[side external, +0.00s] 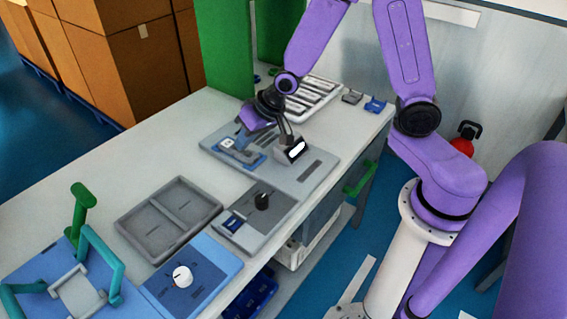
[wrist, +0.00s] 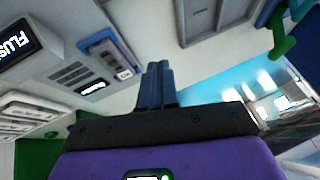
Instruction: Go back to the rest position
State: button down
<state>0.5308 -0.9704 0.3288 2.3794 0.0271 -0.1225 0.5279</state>
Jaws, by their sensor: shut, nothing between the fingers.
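My gripper (side external: 239,132) is on the far half of the table in the side view, pointing down and to the left over a grey panel (side external: 307,182). In the wrist view my gripper (wrist: 158,75) has its two dark blue fingers pressed together with nothing between them. A blue and grey unit (side external: 240,152) lies just below the fingers in the side view; I cannot tell the exact gap. The unit also shows to the left of the fingers in the wrist view (wrist: 106,58). No marked rest position shows.
A box with a lit display (side external: 293,150) stands close to my gripper. A white slotted tray (side external: 310,97) is behind it. A green upright panel (side external: 222,50) stands behind.

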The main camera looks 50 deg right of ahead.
jog(key=s+d+r+n+g, duration=0.1)
jog(key=s+r+n+g, duration=0.1)
jog(key=s, duration=0.7)
jog(key=s+d+r+n+g+h, duration=0.1)
jog(key=s+r+n, duration=0.2)
jog(key=s+n, duration=0.4)
jog(key=s+d+r+n+g+h, duration=0.1)
jog(key=s+n, duration=0.4)
jog(key=s, duration=0.7)
notch_tip(320, 180, up, 3)
jog(key=shift+f+g, duration=0.2)
jog(key=shift+g, duration=0.6)
